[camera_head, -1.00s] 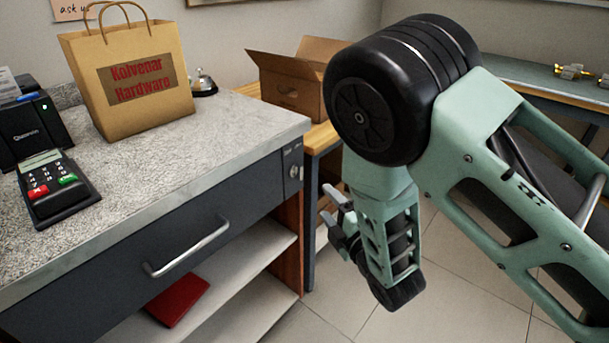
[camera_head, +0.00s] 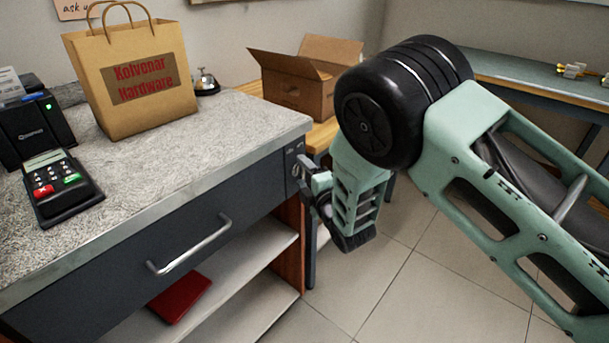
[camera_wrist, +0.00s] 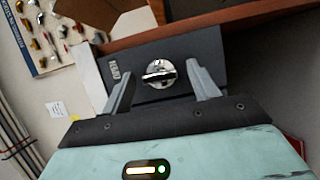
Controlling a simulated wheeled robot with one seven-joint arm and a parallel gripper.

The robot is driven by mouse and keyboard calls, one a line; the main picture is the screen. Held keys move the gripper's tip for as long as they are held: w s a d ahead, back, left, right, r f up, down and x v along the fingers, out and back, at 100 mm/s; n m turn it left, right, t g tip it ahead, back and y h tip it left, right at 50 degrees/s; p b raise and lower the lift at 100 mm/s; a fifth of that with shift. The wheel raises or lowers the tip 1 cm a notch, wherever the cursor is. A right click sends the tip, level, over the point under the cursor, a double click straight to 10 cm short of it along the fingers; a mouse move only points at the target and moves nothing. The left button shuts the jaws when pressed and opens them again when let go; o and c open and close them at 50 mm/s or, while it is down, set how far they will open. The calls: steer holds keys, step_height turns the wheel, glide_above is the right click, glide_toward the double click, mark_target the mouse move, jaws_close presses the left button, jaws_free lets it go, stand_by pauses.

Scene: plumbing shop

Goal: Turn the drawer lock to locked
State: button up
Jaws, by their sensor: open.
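The drawer lock (camera_wrist: 159,73) is a round silver disc with a raised bar across it, set in the dark panel at the counter's right end. In the wrist view it sits between and beyond my gripper's two fingers, and its bar lies roughly across the picture. My gripper (camera_wrist: 163,92) is open and empty, one finger on each side of the lock. Whether the fingers touch it I cannot tell. In the head view my gripper (camera_head: 308,183) is at the panel's right end and mostly hides the lock. The drawer (camera_head: 150,240) with its silver handle (camera_head: 190,246) is shut.
The speckled counter (camera_head: 200,150) holds a paper bag (camera_head: 135,80), a card terminal (camera_head: 62,186) and a bell (camera_head: 206,83). A cardboard box (camera_head: 300,80) stands behind. A red book (camera_head: 180,297) lies on the shelf below. Tiled floor is clear at right.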

steer(key=shift+c, duration=0.3)
steer(key=c, duration=0.9)
steer(key=shift+c, duration=0.2)
